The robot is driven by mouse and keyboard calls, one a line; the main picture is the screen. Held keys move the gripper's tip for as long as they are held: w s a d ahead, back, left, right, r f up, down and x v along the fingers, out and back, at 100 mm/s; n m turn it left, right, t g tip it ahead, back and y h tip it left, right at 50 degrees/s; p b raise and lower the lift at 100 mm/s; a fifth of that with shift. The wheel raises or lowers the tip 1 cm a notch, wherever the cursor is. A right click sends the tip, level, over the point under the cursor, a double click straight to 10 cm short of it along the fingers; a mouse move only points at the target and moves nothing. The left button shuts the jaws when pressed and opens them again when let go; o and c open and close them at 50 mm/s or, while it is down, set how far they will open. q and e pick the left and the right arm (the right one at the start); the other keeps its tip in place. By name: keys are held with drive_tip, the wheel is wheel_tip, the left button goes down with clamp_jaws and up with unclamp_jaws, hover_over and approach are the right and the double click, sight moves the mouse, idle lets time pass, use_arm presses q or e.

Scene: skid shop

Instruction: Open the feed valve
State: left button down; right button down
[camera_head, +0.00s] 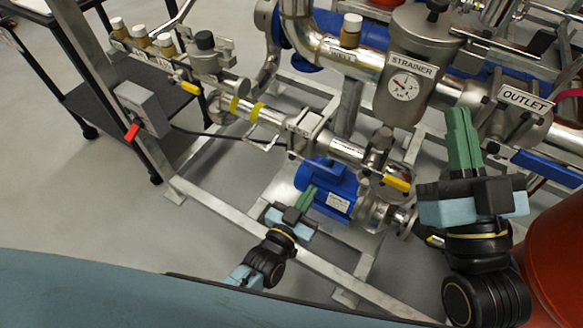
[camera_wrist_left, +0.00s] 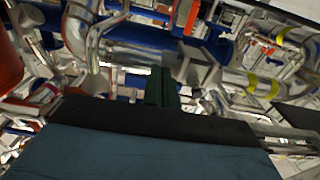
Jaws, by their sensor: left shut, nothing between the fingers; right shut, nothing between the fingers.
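The skid's piping carries two valves with yellow lever handles: one handle (camera_head: 190,87) at upper left beside a grey valve body, and one handle (camera_head: 397,182) right of centre below the strainer. I cannot read which one is the feed valve. My left gripper (camera_head: 306,197) is shut and empty, in front of the blue pump motor (camera_head: 327,188). Its green fingers (camera_wrist_left: 162,87) also show shut in the left wrist view, with pipes behind. My right gripper (camera_head: 463,130) is shut and empty, pointing up at the right, near the outlet pipe.
The strainer (camera_head: 407,80) has a gauge and label. An outlet label (camera_head: 524,98) and blue lever (camera_head: 548,168) are at right. A grey box with a red handle (camera_head: 131,133) is at left. A red drum (camera_head: 555,265) stands lower right. Frame rails (camera_head: 240,225) cross the floor.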

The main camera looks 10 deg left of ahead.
use_arm(q)
drive_tip(key=p+v, duration=0.2)
drive_tip(key=v, duration=0.4)
drive_tip(key=shift+s, duration=0.2)
drive_tip(key=shift+a+r, duration=0.1)
drive_tip(key=shift+r, duration=0.05)
